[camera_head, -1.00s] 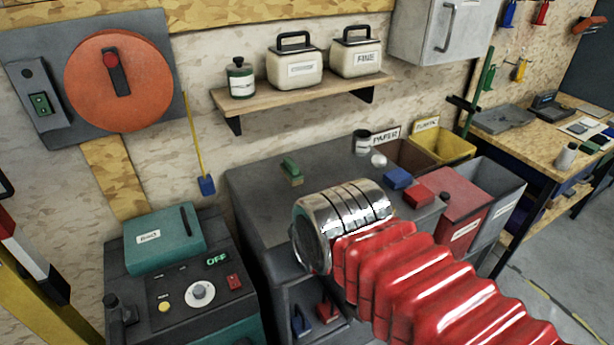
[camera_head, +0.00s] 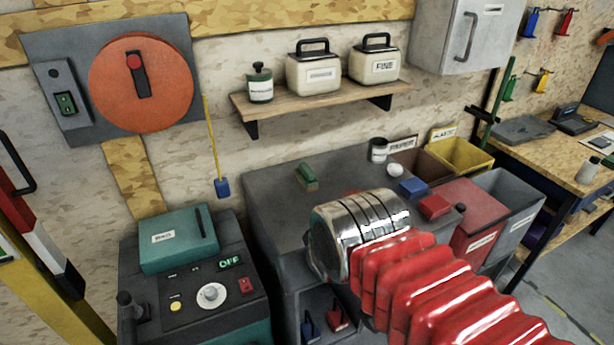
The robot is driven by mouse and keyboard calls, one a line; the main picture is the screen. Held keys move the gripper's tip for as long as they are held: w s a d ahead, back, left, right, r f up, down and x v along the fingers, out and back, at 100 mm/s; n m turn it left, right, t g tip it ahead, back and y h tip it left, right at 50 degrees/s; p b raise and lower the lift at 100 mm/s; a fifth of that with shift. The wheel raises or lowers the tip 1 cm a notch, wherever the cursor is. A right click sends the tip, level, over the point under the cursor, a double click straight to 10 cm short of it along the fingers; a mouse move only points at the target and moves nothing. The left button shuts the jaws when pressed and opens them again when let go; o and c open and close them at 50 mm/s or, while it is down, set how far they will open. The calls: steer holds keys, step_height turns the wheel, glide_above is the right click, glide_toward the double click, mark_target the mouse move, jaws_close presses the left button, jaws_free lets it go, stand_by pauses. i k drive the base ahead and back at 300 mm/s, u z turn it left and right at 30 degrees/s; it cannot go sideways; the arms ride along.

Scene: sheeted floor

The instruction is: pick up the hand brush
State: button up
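A small green block (camera_head: 307,177) with a lighter underside lies on the grey bench top; it may be the hand brush, but it is too small to be sure. My arm's chrome end section (camera_head: 362,228) and red ribbed sleeve cover the front middle of the bench, right of and nearer than the green block. The fingers of my gripper do not show, so what they hold, if anything, is hidden.
The grey bench (camera_head: 268,200) also carries a blue block (camera_head: 413,187), a red block (camera_head: 434,206) and a dark can (camera_head: 378,150). A teal-topped machine (camera_head: 178,240) stands left. Bins (camera_head: 478,215) stand right. A shelf (camera_head: 310,105) hangs above.

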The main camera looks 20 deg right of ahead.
mark_target(306, 178)
steer(key=u, duration=0.75)
steer(key=k, duration=0.8)
steer(key=z, duration=0.65)
steer(key=i, duration=1)
steer(key=z, duration=0.05)
